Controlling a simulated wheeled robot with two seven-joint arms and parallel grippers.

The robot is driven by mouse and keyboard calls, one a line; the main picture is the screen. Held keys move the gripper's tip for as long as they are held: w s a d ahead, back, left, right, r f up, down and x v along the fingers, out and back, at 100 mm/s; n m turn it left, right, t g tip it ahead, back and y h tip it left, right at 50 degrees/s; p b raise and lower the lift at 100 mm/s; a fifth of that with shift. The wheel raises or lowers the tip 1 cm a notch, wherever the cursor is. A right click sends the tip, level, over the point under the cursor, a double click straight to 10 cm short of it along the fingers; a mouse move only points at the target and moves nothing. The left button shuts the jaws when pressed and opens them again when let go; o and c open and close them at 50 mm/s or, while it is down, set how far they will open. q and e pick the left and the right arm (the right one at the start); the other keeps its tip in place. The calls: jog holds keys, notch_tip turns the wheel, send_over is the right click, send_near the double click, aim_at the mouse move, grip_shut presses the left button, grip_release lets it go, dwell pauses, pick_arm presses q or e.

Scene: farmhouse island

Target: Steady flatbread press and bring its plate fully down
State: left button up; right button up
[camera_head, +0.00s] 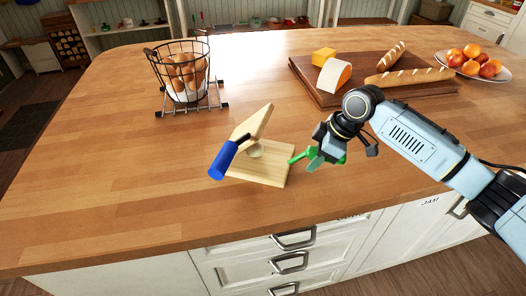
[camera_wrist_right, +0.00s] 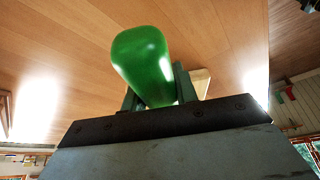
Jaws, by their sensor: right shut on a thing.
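The flatbread press stands on the wooden island, with a pale square base (camera_head: 278,171) and a plate (camera_head: 252,122) tilted up at a steep angle. A small pale round lump (camera_head: 255,151) shows between base and plate. A blue handle (camera_head: 222,161) sticks out toward the front left. A green handle (camera_head: 299,157) is at the base's right side; in the right wrist view its rounded end (camera_wrist_right: 143,62) rises between the fingers. My right gripper (camera_head: 320,160) is shut on the green handle, and its fingers (camera_wrist_right: 160,95) partly hide it. My left gripper is out of view.
A wire egg basket (camera_head: 180,68) on a rack stands behind the press to the left. A board (camera_head: 312,90) with bread and cheese and a plate of oranges (camera_head: 470,63) lie at the back right. The worktop (camera_head: 110,190) left of the press is clear.

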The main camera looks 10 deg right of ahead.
grip_shut()
jog(key=shift+r, duration=0.15)
jog(key=shift+s+f, duration=0.1)
jog(key=shift+f, duration=0.2)
jog(key=shift+f, duration=0.1)
dwell(0.4)
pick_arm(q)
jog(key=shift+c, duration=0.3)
